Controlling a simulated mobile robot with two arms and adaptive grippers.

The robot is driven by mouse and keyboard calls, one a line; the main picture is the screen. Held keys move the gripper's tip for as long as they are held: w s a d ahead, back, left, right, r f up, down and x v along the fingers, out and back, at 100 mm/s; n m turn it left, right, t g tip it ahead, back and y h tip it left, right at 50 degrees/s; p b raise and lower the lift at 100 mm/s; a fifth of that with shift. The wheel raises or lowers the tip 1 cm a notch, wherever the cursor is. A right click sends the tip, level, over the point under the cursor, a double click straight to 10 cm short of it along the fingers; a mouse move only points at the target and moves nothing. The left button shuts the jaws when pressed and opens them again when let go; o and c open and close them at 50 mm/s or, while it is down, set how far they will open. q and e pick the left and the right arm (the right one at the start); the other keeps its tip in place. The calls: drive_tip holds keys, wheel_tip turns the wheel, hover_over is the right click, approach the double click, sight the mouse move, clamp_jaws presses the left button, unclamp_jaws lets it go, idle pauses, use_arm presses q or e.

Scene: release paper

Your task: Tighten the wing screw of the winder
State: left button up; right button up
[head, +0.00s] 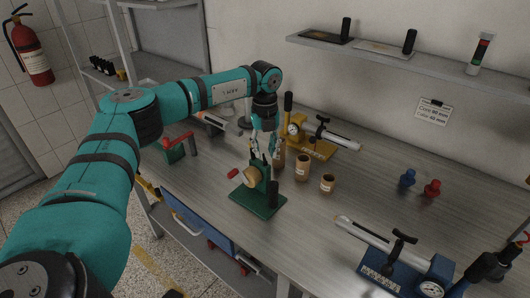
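The winder (266,206) stands on the workbench near its front edge. It has a green base and upright, a tan round part, a red crank grip on its left and a dark post on its right. My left gripper (265,157) points down just above and behind the winder's top. Its fingers look spread apart, with nothing clearly held between them. The wing screw is too small to make out, and I cannot tell whether a fingertip touches the winder. My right gripper is not in view.
Brown jars (303,168) stand right of the winder. A yellow-based device (312,147) is behind, a blue-based one (393,276) at front right. A green device with a red handle (175,150) is left. Blue (407,178) and red (432,188) pieces lie right.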

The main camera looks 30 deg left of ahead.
sight(265, 160)
use_arm(q)
drive_tip(key=shift+f, duration=1.4)
drive_tip(key=shift+c, duration=0.4)
clamp_jaws()
